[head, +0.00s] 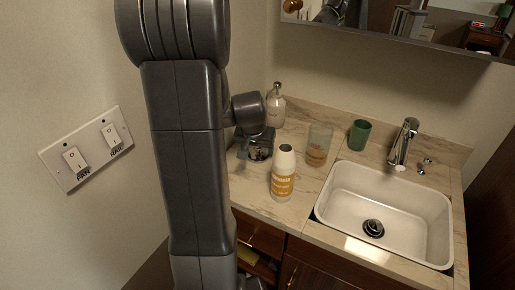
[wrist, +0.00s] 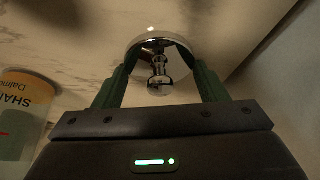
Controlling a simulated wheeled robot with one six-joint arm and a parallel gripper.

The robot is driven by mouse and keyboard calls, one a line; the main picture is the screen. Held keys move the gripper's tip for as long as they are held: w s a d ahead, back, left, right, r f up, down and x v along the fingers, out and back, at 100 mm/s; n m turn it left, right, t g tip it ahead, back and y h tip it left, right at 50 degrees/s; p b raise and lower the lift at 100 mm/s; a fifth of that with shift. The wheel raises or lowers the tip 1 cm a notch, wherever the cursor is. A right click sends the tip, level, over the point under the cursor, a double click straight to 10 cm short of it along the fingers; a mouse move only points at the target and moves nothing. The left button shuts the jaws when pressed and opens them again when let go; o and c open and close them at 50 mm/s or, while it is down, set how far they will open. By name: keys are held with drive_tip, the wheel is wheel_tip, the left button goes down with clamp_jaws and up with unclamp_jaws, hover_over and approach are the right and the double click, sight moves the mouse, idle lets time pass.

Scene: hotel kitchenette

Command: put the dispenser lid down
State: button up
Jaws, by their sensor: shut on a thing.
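The dispenser lid (wrist: 158,48) is a round, shiny chrome piece with a short stem and knob in its middle. In the wrist view my gripper (wrist: 160,70) is shut on it, with one green finger on each side. The pale marble counter (wrist: 75,30) shows behind it; I cannot tell whether the lid touches the counter. In the head view my gripper (head: 257,149) is low over the counter's left part, beside the shampoo bottle, and my arm hides much of that area. A pale pump-topped bottle (head: 275,108) stands behind, near the wall.
The white shampoo bottle (head: 283,178) with an orange label stands close right of my gripper; it also shows in the wrist view (wrist: 22,105). A clear glass (head: 319,143), a green cup (head: 360,135), a tap (head: 402,145) and the sink (head: 385,205) are farther right.

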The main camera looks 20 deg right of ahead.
drive_tip(key=o, duration=1)
drive_tip(key=shift+r+p, duration=0.3)
drive_tip(key=shift+r, duration=0.15)
drive_tip(key=v, duration=1.1)
drive_tip(key=shift+s+a+r+p, duration=0.1)
drive_tip(key=shift+s+r+p, duration=0.1)
drive_tip(key=shift+p, duration=0.15)
drive_tip(key=shift+w+f, duration=0.1)
drive_tip(key=b+x, duration=0.1)
drive_tip(key=x, duration=1.1)
drive_tip(key=shift+r, duration=0.8)
